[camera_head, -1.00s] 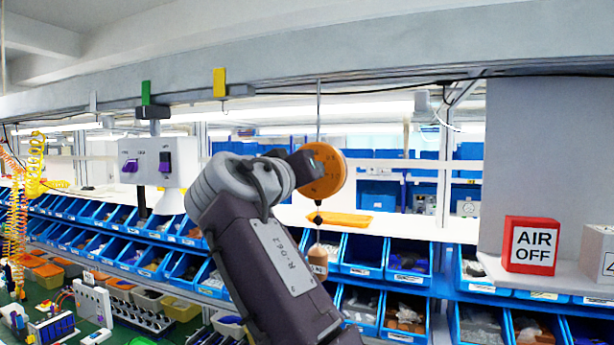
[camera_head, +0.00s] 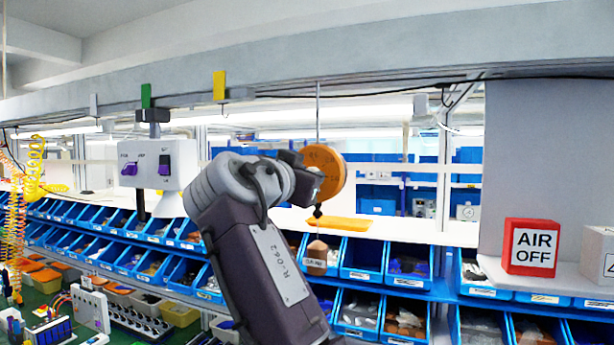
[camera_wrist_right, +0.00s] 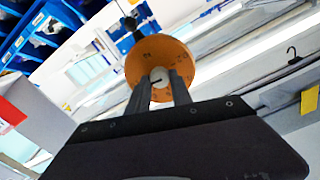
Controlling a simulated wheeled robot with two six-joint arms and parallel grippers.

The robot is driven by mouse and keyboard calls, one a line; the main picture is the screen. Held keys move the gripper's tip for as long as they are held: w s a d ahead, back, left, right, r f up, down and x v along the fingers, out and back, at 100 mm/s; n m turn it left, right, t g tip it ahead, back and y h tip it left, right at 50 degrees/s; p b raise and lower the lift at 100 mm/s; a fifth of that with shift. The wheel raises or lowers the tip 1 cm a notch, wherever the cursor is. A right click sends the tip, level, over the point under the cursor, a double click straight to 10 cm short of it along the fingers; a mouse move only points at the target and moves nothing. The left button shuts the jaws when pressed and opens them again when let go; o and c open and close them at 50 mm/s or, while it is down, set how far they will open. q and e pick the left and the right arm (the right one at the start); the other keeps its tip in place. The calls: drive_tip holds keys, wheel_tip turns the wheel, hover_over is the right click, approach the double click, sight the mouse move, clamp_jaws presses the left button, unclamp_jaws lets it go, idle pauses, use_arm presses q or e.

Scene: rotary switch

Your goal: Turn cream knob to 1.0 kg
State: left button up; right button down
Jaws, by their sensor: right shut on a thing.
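A round orange hanging scale dial (camera_head: 331,170) hangs on a thin rod from the overhead beam. Its face markings are too small to read. The right wrist view shows the dial (camera_wrist_right: 150,53) with the small cream knob (camera_wrist_right: 159,75) at its lower middle, bearing a dark line. My right gripper (camera_wrist_right: 162,82) is shut on the cream knob, one finger on each side. In the head view my right gripper (camera_head: 312,178) covers the left part of the dial and hides the knob. My left gripper is not in view.
A grey box with purple switches (camera_head: 158,163) hangs at left. Blue bins (camera_head: 361,258) line the shelves below. An orange tray (camera_head: 350,224) lies behind. The red-framed AIR OFF sign (camera_head: 531,247) stands at right. Yellow (camera_head: 219,86) and green (camera_head: 146,95) tags sit on the beam.

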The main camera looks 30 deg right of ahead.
drive_tip(key=shift+m, duration=0.3)
idle(0.4)
drive_tip(key=c, duration=1.1)
unclamp_jaws()
drive_tip(key=shift+c, duration=0.2)
drive_tip(key=b+v, duration=0.1)
drive_tip(key=v, duration=0.8)
drive_tip(key=shift+d, duration=0.15)
